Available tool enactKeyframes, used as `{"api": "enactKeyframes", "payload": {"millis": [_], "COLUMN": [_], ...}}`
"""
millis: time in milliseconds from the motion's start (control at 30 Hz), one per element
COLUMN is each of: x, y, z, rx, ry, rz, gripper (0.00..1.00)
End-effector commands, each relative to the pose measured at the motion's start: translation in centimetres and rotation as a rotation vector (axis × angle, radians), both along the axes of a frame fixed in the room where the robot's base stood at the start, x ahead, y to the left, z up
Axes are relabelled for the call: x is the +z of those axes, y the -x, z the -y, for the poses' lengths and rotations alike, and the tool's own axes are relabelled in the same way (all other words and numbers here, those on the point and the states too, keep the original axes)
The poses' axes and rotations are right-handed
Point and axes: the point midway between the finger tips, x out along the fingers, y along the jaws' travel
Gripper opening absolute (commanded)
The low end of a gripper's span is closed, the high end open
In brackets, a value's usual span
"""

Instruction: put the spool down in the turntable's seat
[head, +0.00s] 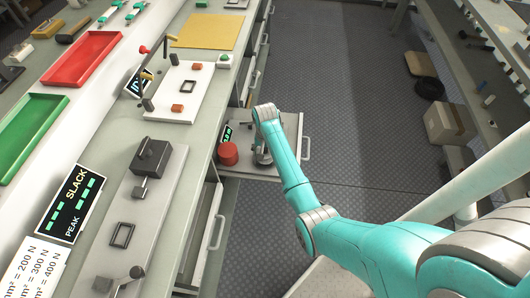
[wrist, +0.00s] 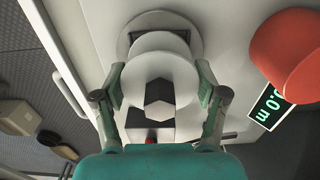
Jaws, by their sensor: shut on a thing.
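In the wrist view my gripper (wrist: 161,86) is shut on the pale spool (wrist: 160,62), with one finger on each side. A pattern of dark and white facets shows at the middle of the spool's near face. A larger pale disc, seemingly the turntable (wrist: 110,32), shows partly behind the spool, with a dark patch between them. The spool hides most of the seat, and I cannot tell whether they touch. In the head view my gripper (head: 263,153) is low over the pull-out shelf, and my arm largely hides the spool and turntable.
A red cylinder (head: 228,153) stands left of my gripper on the pull-out shelf (head: 245,171); it also shows in the wrist view (wrist: 287,50). A small display (wrist: 270,106) is beside it. The bench with test fixtures is on the left.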

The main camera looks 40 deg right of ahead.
Motion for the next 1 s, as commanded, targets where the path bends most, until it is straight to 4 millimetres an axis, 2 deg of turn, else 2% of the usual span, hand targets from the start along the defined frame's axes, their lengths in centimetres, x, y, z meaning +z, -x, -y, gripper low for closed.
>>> {"api": "enactKeyframes", "payload": {"millis": [367,400,500,867,1000], "x": [-0.1,-0.1,-0.1,0.1,1.1], "y": [0.0,0.0,0.0,0.0,-0.1], "z": [0.0,0.0,0.0,0.0,0.0], "rx": [0.000,0.000,0.000,0.000,0.000], "ry": [-0.001,-0.001,-0.001,0.000,0.001], "rz": [-0.001,-0.001,-0.001,0.000,0.002], "gripper": [0.35,0.74,0.99,1.00,1.00]}}
